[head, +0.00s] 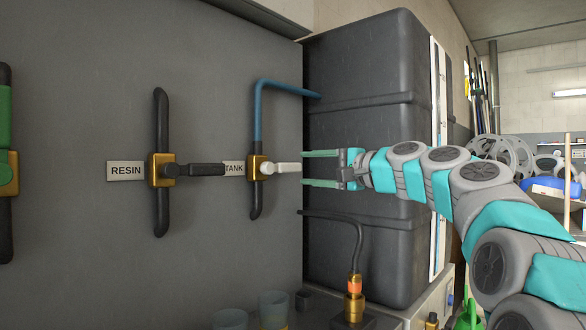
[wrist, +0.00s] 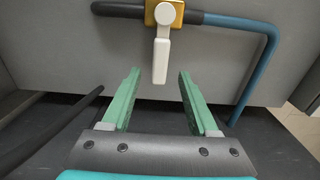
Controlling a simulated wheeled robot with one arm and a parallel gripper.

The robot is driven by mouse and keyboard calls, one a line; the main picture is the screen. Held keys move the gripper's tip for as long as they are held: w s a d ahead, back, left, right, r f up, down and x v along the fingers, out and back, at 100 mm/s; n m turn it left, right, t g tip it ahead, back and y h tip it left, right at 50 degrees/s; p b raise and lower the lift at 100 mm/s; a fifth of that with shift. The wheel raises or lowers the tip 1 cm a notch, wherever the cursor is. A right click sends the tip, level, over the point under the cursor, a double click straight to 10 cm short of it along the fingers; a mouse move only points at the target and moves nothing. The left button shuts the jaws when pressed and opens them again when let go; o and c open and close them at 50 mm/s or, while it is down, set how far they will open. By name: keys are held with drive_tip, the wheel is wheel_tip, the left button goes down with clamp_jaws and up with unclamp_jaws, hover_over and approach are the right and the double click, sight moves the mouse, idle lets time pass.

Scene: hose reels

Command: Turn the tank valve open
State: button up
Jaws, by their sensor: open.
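The tank valve has a brass body (head: 255,168) and a white lever handle (head: 284,168) that points right, across the line of its upright pipe. The label TANK (head: 234,169) is beside it, partly covered by the neighbouring black handle. My gripper (head: 302,169) is open and empty, level with the white handle and just to its right. In the wrist view the white handle (wrist: 161,58) hangs from the brass body (wrist: 165,13) and points toward the gap between my green fingers (wrist: 155,75). The fingers appear to stop short of it.
The resin valve (head: 161,169) has a black handle (head: 205,170) pointing right, near the tank valve. A blue pipe (head: 259,110) runs up and right to the large dark tank (head: 365,70). A black hose (head: 357,240) with a brass fitting is below my gripper. Clear cups (head: 273,305) stand underneath.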

sight(292, 168)
drive_tip(key=x, duration=0.5)
drive_tip(key=shift+w, duration=0.1)
drive_tip(key=shift+c, duration=0.2)
clamp_jaws()
idle(1.0)
